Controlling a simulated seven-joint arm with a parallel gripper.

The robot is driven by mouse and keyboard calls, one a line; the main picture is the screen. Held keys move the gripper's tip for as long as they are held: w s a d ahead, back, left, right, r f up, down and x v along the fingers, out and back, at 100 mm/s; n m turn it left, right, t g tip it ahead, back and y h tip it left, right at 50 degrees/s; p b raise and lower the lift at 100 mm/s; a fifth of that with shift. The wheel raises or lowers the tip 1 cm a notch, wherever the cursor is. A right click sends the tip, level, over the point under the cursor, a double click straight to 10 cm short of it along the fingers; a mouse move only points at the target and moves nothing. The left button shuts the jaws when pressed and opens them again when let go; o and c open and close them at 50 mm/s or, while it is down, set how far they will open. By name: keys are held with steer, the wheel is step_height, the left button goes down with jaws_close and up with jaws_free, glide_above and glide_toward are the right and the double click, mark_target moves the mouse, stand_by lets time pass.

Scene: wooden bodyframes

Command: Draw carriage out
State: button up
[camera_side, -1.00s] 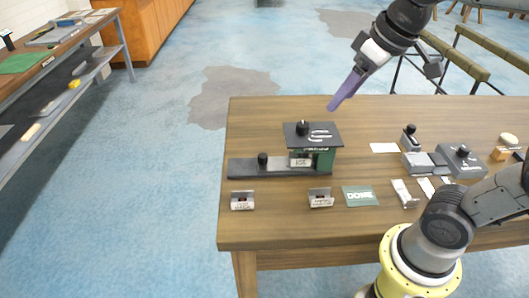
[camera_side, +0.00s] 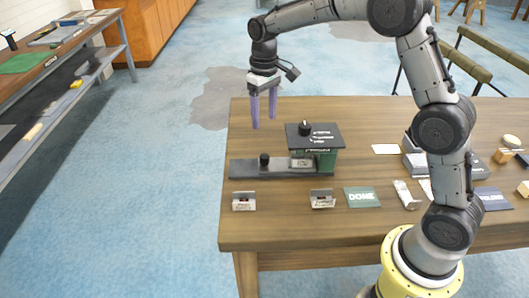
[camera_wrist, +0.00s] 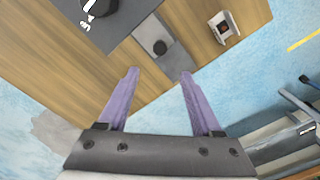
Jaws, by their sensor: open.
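The device on the table has a long dark grey base strip (camera_side: 245,170) with a small black knob (camera_side: 264,159) near its middle. A green block (camera_side: 327,159) stands at its right end under a dark top plate (camera_side: 328,136) with its own black knob (camera_side: 304,128). I cannot tell for sure which part is the carriage. My gripper (camera_side: 264,120) is open and empty, above the table's far left corner, behind and above the strip. The wrist view shows the strip's knob (camera_wrist: 160,47) ahead of the open fingers (camera_wrist: 159,75), apart from them, and part of the top plate (camera_wrist: 122,28).
Two small labelled holders (camera_side: 243,201) (camera_side: 322,199) stand along the front of the table, beside a green DONE card (camera_side: 362,197). A white card (camera_side: 386,149) lies to the right, with grey blocks partly behind my arm. The floor is clear left of the table.

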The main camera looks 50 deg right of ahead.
mark_target(264, 156)
step_height(264, 156, down, 13)
steer(key=shift+f, duration=0.1)
stand_by(0.3)
jaws_close()
stand_by(0.4)
stand_by(1.1)
